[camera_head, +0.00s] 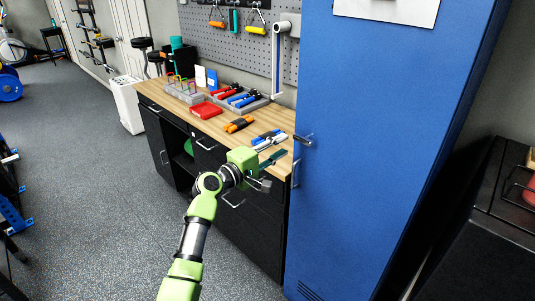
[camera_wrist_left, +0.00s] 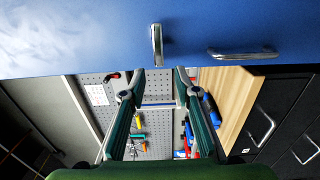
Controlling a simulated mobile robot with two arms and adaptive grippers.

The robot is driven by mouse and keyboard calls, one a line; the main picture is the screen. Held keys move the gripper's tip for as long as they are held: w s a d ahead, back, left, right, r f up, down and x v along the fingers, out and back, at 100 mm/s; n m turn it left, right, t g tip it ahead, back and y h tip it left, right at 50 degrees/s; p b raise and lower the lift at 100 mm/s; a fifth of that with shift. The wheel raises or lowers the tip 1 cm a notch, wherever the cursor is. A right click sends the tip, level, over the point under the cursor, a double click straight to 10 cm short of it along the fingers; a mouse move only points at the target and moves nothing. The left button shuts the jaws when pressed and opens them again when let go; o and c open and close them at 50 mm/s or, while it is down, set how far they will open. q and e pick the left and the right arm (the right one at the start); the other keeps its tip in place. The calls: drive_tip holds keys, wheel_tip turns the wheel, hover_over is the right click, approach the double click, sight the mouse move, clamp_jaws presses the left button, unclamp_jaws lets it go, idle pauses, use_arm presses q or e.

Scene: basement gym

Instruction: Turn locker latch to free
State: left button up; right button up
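The tall blue locker (camera_head: 375,130) stands at the right of the head view. Its metal latch (camera_head: 303,140) lies level near the left edge of the door, and an upright metal handle (camera_head: 296,173) sits just below it. In the left wrist view the latch (camera_wrist_left: 156,45) and the handle (camera_wrist_left: 242,53) show against the blue door. My left gripper (camera_head: 277,147) is just left of the latch in the head view; its fingers (camera_wrist_left: 160,78) are open, empty and apart from the latch. My right gripper is not in view.
A wooden-topped black cabinet (camera_head: 160,93) with tools stands left of the locker. A red box (camera_head: 206,110) and an orange tool (camera_head: 238,124) lie on its top. A pegboard (camera_head: 225,45) hangs behind.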

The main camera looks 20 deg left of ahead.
use_arm(q)
drive_tip(key=v, duration=0.5)
drive_tip(key=shift+s+a, duration=0.15)
drive_tip(key=shift+s, duration=0.2)
wheel_tip(320, 180, down, 23)
drive_tip(key=s+m+g+y, duration=0.1)
drive_tip(key=s+g+y, duration=0.1)
drive_tip(key=g+y, duration=0.15)
drive_tip(key=s+d+f+m+g, duration=0.1)
drive_tip(key=s+f+g, duration=0.1)
drive_tip(key=s+f, duration=0.35)
drive_tip(key=s+d+f+m+g, duration=0.1)
drive_tip(key=s+f+m, duration=0.15)
drive_tip(key=f, duration=0.65)
drive_tip(key=s+f+m+g, duration=0.1)
drive_tip(key=s+f+g, duration=0.1)
drive_tip(key=s+f, duration=0.4)
drive_tip(key=s+d+f+m+g+y, duration=0.2)
drive_tip(key=s+f+m+g, duration=0.25)
drive_tip(key=s+f, duration=1.35)
drive_tip(key=s+d+f+m+g, duration=0.1)
drive_tip(key=s+f+m, duration=0.2)
drive_tip(key=s, duration=0.9)
drive_tip(key=s+d+f+m+g, duration=0.1)
drive_tip(key=s+f+m+g, duration=0.1)
drive_tip(key=s, duration=1.1)
drive_tip(key=shift+f+m+y, duration=0.35)
drive_tip(key=shift+f+m, duration=0.2)
drive_tip(key=shift+m, duration=0.35)
